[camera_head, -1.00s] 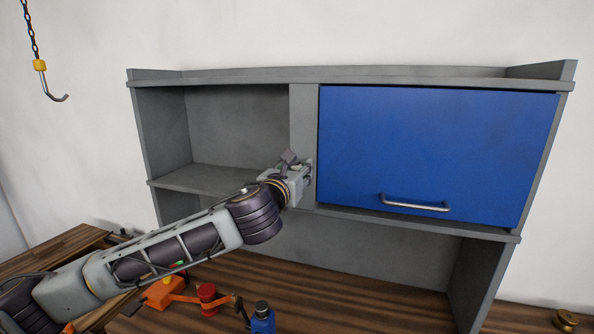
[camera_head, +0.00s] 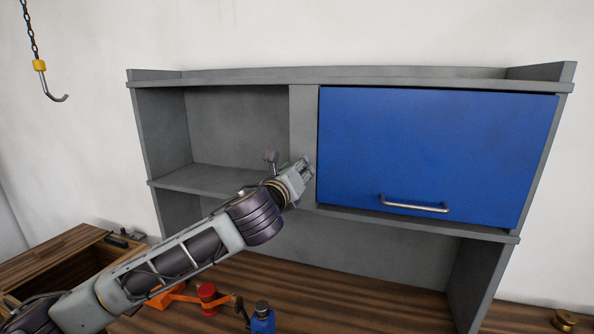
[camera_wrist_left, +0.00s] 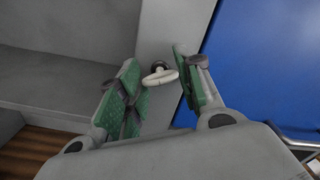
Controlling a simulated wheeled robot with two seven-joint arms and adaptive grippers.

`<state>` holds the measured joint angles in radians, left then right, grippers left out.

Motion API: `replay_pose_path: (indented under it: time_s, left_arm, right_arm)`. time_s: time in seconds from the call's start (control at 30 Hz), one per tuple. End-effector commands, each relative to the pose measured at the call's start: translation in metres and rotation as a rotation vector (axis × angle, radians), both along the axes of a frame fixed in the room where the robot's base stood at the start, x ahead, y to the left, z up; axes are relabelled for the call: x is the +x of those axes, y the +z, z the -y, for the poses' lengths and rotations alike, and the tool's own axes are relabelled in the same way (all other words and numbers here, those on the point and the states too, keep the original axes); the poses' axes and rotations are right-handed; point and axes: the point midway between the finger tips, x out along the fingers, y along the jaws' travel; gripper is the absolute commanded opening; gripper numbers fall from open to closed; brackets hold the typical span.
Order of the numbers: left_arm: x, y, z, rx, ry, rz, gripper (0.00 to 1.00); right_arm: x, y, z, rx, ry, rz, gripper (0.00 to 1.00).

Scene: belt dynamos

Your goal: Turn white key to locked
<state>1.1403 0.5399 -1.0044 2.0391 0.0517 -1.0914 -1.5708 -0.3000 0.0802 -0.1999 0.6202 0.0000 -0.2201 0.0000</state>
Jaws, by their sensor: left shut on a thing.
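The white key (camera_wrist_left: 160,77) sits in a dark round lock on the grey upright panel (camera_head: 303,120) between the open shelf and the blue door. In the left wrist view its white bow spans the gap between the two green finger pads. My left gripper (camera_head: 306,168) reaches the panel just left of the door and is shut on the key; its fingers also show in the left wrist view (camera_wrist_left: 157,70). In the head view the gripper hides the key and lock. I cannot read any lock marking. My right gripper is not in view.
The blue door (camera_head: 430,150) is closed, with a metal handle (camera_head: 414,204) low on it. The open shelf (camera_head: 205,178) is empty. Below my left arm are a red and orange device (camera_head: 207,294) and a blue bottle-like part (camera_head: 262,318). A hook (camera_head: 52,92) hangs at upper left.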

Motion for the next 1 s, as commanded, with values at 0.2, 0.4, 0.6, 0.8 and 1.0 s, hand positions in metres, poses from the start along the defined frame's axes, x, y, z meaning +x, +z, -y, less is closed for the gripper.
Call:
replay_pose_path:
  time_s: [0.2, 0.4, 0.6, 0.8, 1.0]
  left_arm:
    - [0.0000, -0.0009, 0.0002, -0.196, 0.000, -0.066, 0.12]
    - [0.0000, -0.0010, 0.0002, -0.377, 0.001, -0.125, 0.12]
    - [0.0001, -0.0008, 0.0001, -0.558, 0.001, -0.183, 0.12]
    - [0.0001, -0.0013, 0.0002, -0.735, 0.001, -0.242, 0.12]
    - [0.0000, -0.0011, 0.0003, -0.881, 0.001, -0.289, 0.12]
  right_arm:
    - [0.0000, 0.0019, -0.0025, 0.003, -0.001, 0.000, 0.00]
    - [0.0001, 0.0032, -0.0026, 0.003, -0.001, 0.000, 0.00]
    - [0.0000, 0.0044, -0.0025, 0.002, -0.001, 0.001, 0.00]
    - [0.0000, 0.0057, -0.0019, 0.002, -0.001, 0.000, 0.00]
    - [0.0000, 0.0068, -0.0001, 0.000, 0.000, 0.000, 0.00]
